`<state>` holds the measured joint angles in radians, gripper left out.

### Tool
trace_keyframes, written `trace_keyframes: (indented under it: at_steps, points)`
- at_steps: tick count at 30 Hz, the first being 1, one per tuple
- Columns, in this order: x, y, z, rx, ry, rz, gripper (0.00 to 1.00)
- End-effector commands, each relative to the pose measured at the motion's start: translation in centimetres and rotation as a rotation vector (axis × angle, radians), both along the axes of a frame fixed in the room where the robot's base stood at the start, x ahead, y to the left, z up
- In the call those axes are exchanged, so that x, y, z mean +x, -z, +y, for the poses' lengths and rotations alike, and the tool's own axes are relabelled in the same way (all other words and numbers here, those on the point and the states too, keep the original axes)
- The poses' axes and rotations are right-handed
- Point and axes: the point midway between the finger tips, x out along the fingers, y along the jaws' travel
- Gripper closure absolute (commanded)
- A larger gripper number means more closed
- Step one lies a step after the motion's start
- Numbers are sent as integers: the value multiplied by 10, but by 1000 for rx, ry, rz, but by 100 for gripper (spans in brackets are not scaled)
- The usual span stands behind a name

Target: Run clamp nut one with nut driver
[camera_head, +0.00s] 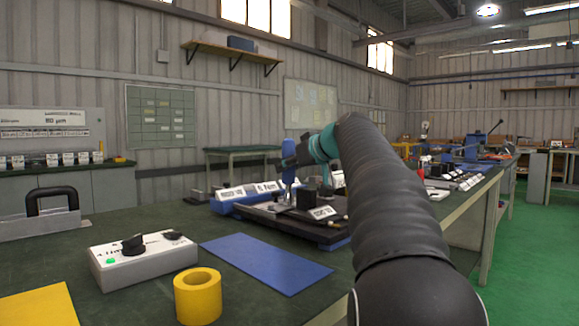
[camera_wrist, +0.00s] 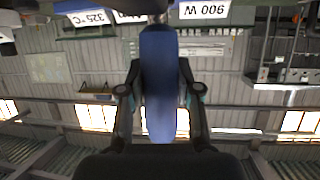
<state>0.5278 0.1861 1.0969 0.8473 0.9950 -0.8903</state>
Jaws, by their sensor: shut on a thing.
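The nut driver shows as a blue handle (camera_wrist: 160,95) between the two fingers of my gripper (camera_wrist: 161,76) in the wrist view. In the head view my gripper (camera_head: 297,157) is at the far side of the dark fixture plate (camera_head: 267,218), with the blue handle (camera_head: 288,170) upright in it. The driver's lower end is near the labelled blocks, and I cannot tell whether it touches a nut. Clamp nut one cannot be made out; it is small or hidden by the fixture parts and my arm.
On the green bench, a white control box (camera_head: 143,262) with black knobs and a lit green lamp, a yellow ring (camera_head: 198,296), a blue mat (camera_head: 266,262) and a yellow sheet (camera_head: 38,307) lie in front. A black-handled grey block (camera_head: 40,224) stands left.

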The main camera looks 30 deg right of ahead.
Motion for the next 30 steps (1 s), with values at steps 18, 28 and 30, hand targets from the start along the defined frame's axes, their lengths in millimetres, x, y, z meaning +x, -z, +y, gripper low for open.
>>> trace_keyframes:
  at_steps: [18, 28, 30]
  points:
    - [0, -30, 0, 1, -1, 3, 100]
    - [0, -53, 0, 0, -1, 1, 100]
    - [0, -57, 0, 0, -1, 1, 100]
